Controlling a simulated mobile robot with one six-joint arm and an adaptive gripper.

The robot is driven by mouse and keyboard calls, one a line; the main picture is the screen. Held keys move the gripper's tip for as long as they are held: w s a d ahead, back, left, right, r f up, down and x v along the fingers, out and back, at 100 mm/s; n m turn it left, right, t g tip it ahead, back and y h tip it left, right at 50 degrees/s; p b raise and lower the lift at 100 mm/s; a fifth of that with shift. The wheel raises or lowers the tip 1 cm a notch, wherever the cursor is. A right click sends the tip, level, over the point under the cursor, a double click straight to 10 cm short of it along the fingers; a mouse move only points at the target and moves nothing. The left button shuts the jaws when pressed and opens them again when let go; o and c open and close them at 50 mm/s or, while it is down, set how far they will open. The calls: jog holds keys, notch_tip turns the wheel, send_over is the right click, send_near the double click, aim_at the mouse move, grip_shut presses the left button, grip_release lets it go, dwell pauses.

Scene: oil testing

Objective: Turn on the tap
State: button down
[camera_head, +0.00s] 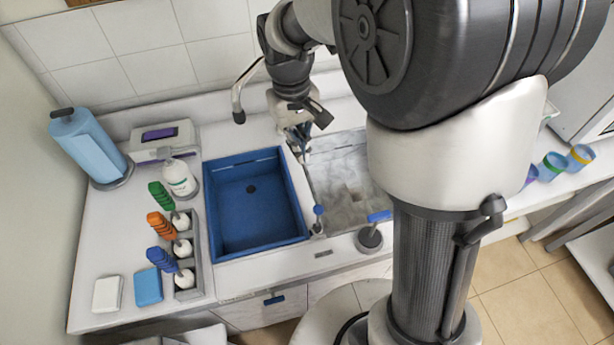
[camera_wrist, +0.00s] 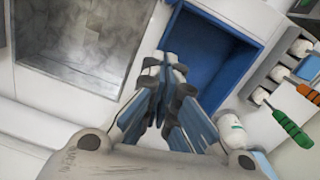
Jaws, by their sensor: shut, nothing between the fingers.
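The tap (camera_head: 240,95) shows in the camera_head view as a curved metal spout with a dark tip, over the back edge of the blue sink basin (camera_head: 254,243). Its base and handle are hidden behind my arm. My gripper (camera_head: 303,155) points down, to the right of the spout and apart from it, near the top of the divider between the two basins. In the wrist view my gripper (camera_wrist: 171,62) is shut and empty, its fingertips together over the light strip beside the blue basin (camera_wrist: 215,45). The tap is not seen in the wrist view.
A grey basin (camera_head: 345,165) lies right of the blue one. A small blue-topped item (camera_head: 318,212) and a blue-handled brush (camera_head: 372,238) stand at the front.

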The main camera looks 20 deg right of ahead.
aim_at(318, 218)
jog(key=s+d+f+b, duration=0.1)
jog(key=s+f+b, duration=0.2)
jog(key=f, duration=0.7)
jog(key=shift+s+d+f+b, duration=0.15)
jog(key=shift+s+f+b, duration=0.2)
jog(key=shift+s, duration=0.2)
